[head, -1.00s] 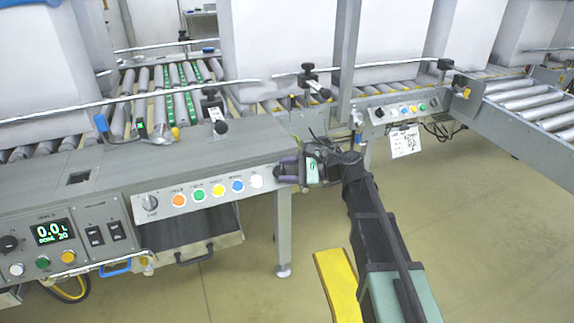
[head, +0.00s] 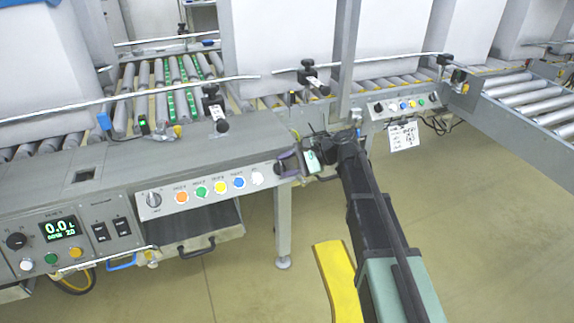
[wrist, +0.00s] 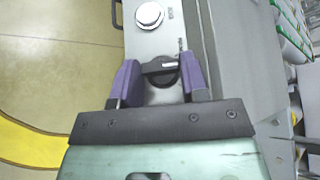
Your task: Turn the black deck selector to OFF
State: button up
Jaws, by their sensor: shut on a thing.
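The black deck selector (wrist: 162,79) is a round knob with a pale mark on its bar, at the end of the grey button panel in the wrist view. The bar lies roughly crosswise between the two purple fingers of my gripper (wrist: 160,75). The gripper is shut on the selector, one finger on each side. The labels around the knob are too small or covered to read.
A white button (wrist: 150,15) is just beyond the selector. The panel also carries blue (head: 239,183), yellow, green and orange buttons and a grey selector (head: 152,199). A table leg (head: 283,225) stands below. Open floor (head: 445,210) lies to the right.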

jog(key=o, duration=0.9)
